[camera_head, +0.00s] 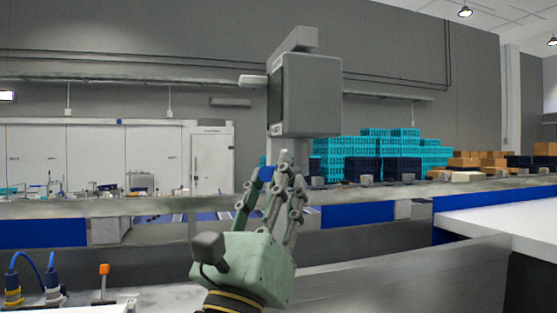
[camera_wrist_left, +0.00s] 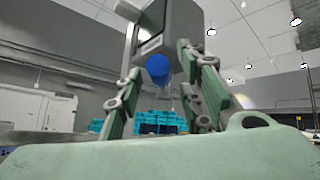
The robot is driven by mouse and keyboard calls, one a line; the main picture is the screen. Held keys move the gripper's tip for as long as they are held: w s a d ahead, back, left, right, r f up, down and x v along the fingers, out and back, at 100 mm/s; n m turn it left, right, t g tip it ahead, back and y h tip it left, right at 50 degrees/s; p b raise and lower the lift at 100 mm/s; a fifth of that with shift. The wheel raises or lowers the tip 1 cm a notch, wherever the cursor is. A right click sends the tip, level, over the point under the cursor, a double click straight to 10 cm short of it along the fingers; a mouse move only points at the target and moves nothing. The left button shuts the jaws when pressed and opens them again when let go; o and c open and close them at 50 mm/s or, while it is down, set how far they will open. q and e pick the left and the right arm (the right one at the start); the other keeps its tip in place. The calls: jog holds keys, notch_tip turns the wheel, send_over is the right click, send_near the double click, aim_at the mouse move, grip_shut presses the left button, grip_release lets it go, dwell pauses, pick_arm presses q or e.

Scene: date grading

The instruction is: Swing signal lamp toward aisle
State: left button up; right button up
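A grey box-shaped unit (camera_head: 312,95), apparently the signal lamp, stands high at the centre of the head view, with a dark face on its left side. It shows from below in the left wrist view (camera_wrist_left: 181,30). A blue rounded knob (camera_wrist_left: 158,68) appears just under the box; in the head view the knob (camera_head: 267,173) is partly behind my fingers. My left gripper (camera_head: 272,175) points up below the box. Its fingers are spread on both sides of the knob, with visible gaps in the wrist view, so it looks open. My right gripper is not in view.
A grey rail (camera_head: 400,190) runs across behind the gripper. Turquoise crates (camera_head: 385,150) and cardboard boxes (camera_head: 485,160) are stacked at the back right. A white table surface (camera_head: 510,222) lies at the right. Blue-cabled plugs (camera_head: 53,280) and an orange-topped switch (camera_head: 103,270) are at the lower left.

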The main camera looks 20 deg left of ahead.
pick_arm(q)
jog(key=w, duration=0.1)
jog(key=w+r, duration=0.1)
jog(key=shift+w+d+r+p, duration=0.15)
jog(key=shift+w+r+p, duration=0.05)
jog(key=shift+w+p, duration=0.15)
jog(key=shift+r, duration=0.15)
jog(key=shift+w, duration=0.15)
jog(key=c, duration=0.8)
grip_shut()
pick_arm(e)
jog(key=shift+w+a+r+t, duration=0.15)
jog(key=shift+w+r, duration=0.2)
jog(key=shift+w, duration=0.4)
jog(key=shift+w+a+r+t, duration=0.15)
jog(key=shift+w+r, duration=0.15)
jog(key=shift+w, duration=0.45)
